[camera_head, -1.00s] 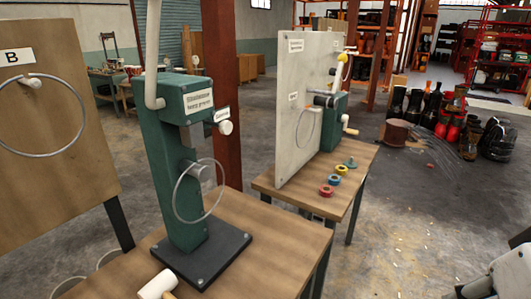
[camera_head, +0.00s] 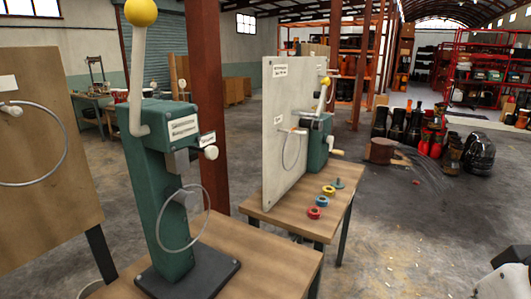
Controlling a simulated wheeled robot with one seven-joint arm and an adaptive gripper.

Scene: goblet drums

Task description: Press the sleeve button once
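A green press-like machine (camera_head: 160,190) stands on a dark base plate (camera_head: 195,275) on a wooden table. It has a pale lever with a yellow ball (camera_head: 141,12), a thin metal ring (camera_head: 182,247) on its front, and a white label (camera_head: 184,127) too small to read. A round white knob (camera_head: 211,152) juts from its right side beneath a small label (camera_head: 208,138); I cannot tell whether this is the sleeve button. A second green machine (camera_head: 317,145) is on the table behind, beside an upright pale panel.
A brown board (camera_head: 45,110) with a ring stands at left. The pale panel (camera_head: 290,120) stands on the rear table (camera_head: 275,212), with red, blue and yellow rings (camera_head: 322,201) in front. Drums (camera_head: 415,130) stand on the far floor. The floor at right is mostly open.

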